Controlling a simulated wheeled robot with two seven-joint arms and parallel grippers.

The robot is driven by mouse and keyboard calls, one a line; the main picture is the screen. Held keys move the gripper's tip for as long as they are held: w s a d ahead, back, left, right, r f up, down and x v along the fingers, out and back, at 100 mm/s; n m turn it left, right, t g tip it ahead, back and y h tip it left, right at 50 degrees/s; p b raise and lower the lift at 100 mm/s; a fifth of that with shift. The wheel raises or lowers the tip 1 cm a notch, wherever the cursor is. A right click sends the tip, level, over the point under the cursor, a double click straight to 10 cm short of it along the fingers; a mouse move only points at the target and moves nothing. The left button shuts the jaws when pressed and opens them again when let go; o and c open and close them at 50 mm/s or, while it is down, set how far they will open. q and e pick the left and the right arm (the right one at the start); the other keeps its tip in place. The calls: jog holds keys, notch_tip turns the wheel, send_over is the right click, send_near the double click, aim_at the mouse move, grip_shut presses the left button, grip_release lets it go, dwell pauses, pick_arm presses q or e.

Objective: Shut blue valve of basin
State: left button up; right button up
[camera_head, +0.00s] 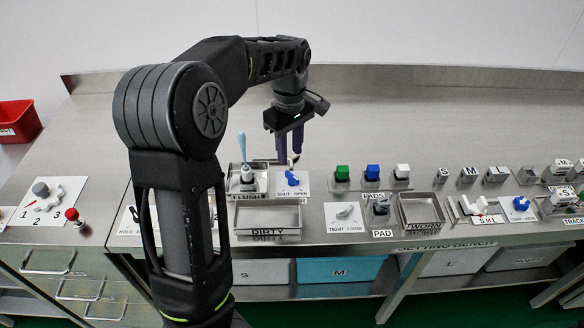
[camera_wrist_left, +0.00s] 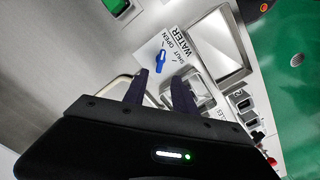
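The blue valve (camera_head: 291,178) sits on a white card marked SHUT and OPEN, right of the blue-handled brush in the head view. The wrist view shows the blue valve (camera_wrist_left: 160,62) on the card, which also reads WATER; I cannot tell which word its lever is set to. My left gripper (camera_head: 290,155) hangs just above and behind the valve, fingers pointing down. In the wrist view the left gripper's fingers (camera_wrist_left: 161,85) are apart, with nothing between them, and the valve lies beyond their tips. My right gripper is out of view.
The blue-handled brush (camera_head: 243,150) stands upright close left of the valve, by the FLUSH label. The DIRTY tray (camera_head: 267,217) is in front. Green (camera_head: 342,173), blue (camera_head: 372,172) and white (camera_head: 402,171) blocks stand to the right. The rear steel counter is clear.

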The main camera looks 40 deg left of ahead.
aim_at(290, 174)
pick_arm(q)
jog(key=shift+f+p, duration=0.35)
jog(key=shift+f, duration=3.55)
jog(key=shift+c, duration=0.4)
grip_shut()
